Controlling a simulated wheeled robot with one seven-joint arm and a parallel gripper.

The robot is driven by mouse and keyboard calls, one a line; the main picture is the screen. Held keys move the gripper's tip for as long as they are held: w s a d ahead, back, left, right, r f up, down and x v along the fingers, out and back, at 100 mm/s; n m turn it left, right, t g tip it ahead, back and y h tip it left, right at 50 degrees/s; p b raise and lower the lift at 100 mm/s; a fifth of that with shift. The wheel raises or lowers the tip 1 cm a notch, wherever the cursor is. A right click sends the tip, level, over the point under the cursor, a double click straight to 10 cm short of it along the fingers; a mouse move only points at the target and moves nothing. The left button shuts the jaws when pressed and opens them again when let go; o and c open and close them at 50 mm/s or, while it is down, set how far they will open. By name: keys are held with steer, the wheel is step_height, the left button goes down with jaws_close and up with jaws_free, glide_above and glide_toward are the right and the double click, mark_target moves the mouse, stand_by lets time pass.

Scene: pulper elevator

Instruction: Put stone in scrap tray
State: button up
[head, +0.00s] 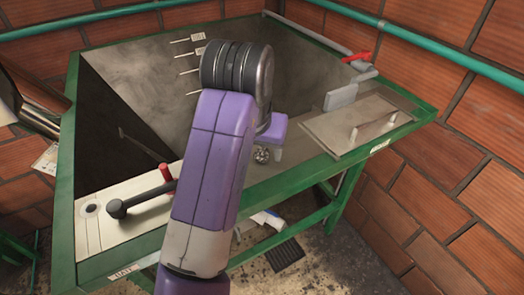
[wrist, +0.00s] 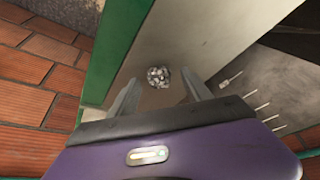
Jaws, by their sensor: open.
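The stone is a small, rough, speckled grey lump (wrist: 158,77). In the wrist view it shows between and just beyond the two fingertips of my gripper (wrist: 160,84), which are apart, with visible space on both sides of it. The stone also shows in the head view (head: 262,155), over the pale front ledge beside my purple gripper body (head: 277,136). My arm hides most of the gripper there. I cannot tell whether the fingers touch the stone or its surface. I cannot pick out a scrap tray with certainty in either view.
A green-framed vat (head: 105,125) opens deep behind the ledge. At right are a pale plate with pegs (head: 355,125) and a grey block (head: 341,97). Brick walls (head: 455,190) close the right side.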

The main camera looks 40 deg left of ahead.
jaws_close()
stand_by(0.4)
